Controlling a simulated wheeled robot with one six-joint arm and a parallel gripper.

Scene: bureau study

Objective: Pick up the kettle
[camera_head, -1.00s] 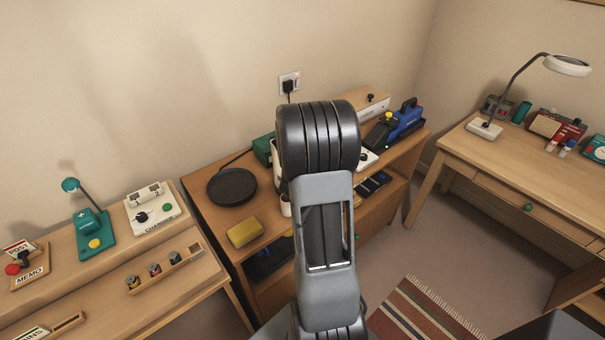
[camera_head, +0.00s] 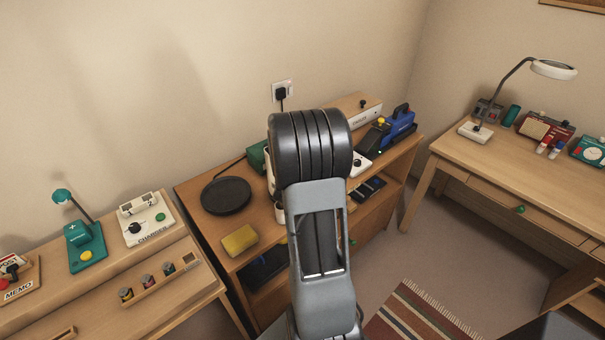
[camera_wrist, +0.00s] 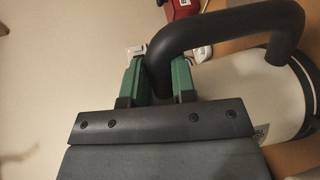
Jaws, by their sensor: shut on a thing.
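The kettle (camera_wrist: 245,100) has a white body and a thick black handle (camera_wrist: 215,35); it fills the right of the wrist view. My gripper (camera_wrist: 157,72) has its green fingers on either side of the handle's end and is shut on it. In the head view my arm hides the gripper and most of the kettle. A pale sliver at the arm's left edge may be the kettle. A round black plate (camera_head: 226,195) lies empty on the wooden cabinet top, left of my arm. I cannot tell whether the kettle is clear of the cabinet.
A yellow sponge (camera_head: 239,240) and a white cup (camera_head: 280,212) sit near the cabinet's front. A blue tool (camera_head: 398,124) stands at its right end. A wall socket (camera_head: 283,91) holds a plug. Desks stand left and right; a striped rug (camera_head: 412,315) lies on open floor.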

